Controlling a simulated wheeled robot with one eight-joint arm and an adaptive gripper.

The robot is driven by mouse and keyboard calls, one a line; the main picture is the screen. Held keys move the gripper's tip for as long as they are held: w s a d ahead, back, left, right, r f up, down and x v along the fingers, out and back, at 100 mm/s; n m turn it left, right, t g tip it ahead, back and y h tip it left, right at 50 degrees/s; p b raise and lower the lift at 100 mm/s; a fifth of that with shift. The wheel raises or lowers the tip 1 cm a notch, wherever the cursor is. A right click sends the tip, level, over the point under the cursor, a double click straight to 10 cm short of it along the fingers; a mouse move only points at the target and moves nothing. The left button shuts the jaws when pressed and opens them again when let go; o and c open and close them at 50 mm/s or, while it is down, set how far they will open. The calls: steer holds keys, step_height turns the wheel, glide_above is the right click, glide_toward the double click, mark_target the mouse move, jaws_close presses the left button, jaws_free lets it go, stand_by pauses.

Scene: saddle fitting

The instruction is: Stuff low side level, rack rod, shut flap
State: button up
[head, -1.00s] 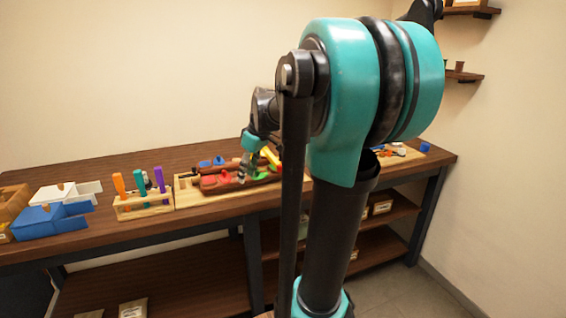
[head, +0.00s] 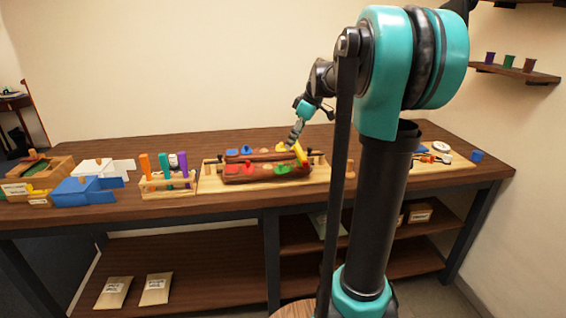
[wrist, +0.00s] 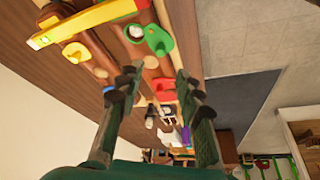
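Two brown saddle panels (head: 262,178) lie side by side on a pale wooden board. Coloured flaps sit on them: blue (head: 232,153), red (head: 229,169), yellow (wrist: 76,51) and green (wrist: 158,39). A round white spot, seemingly an opening, shows beside the green flap. A yellow level bar (head: 300,153) lies across the panels' right part; it also shows in the wrist view (wrist: 90,20). Orange (head: 146,166), teal (head: 165,169) and purple (head: 183,164) handled rods stand in a wooden rack (head: 168,186). My gripper (wrist: 157,80) is open above the panels, with nothing visibly held.
Left of the rack stand a blue box (head: 80,192), a white box (head: 97,169) and a wooden box (head: 40,175). A tray with small parts (head: 440,160) and a blue cup (head: 477,156) are at the right. Shelves with small cups (head: 509,61) hang on the right wall.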

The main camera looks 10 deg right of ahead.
steer(key=x, duration=1)
steer(key=shift+c, duration=0.6)
jaws_close()
